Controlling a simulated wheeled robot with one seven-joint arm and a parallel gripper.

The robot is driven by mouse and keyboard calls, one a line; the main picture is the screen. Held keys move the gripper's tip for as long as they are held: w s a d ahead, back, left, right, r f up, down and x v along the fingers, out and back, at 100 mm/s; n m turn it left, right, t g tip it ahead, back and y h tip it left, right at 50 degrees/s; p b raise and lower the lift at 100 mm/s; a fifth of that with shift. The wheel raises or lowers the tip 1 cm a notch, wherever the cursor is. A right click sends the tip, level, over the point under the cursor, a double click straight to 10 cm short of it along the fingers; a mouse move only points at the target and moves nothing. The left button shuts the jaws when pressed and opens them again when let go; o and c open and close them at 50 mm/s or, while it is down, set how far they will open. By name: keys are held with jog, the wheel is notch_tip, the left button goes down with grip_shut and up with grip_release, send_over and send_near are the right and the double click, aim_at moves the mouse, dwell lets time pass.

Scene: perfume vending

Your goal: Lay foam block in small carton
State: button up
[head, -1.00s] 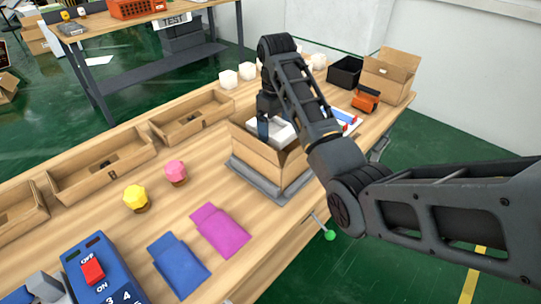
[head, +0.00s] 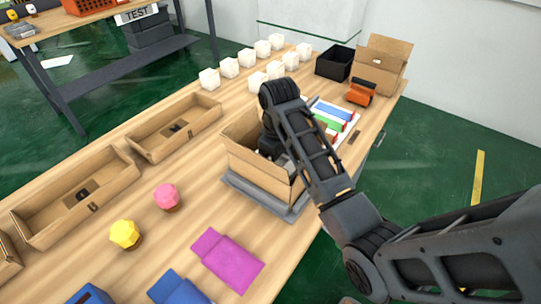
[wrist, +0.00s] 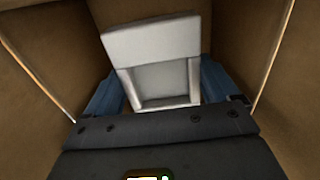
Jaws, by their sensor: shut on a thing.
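The open cardboard carton (head: 258,178) stands on a grey platform near the middle of the table. My gripper reaches down inside it, and the carton walls hide the fingers in the head view. In the wrist view, my gripper (wrist: 160,88) has its blue fingers on both sides of the white foam block (wrist: 155,40) and is shut on it. The block has a recessed face and looks tilted. Brown carton walls surround it in the wrist view. I cannot tell whether the block touches the carton floor.
Cardboard trays (head: 75,200) line the table's left side. White cubes (head: 247,58), a black bin (head: 335,63) and another open box (head: 382,65) stand behind.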

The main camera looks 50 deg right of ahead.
jog(key=shift+f, duration=0.1)
jog(key=shift+f, duration=0.65)
jog(key=o, duration=0.8)
jog(key=shift+c, duration=0.2)
jog(key=shift+r, duration=0.15)
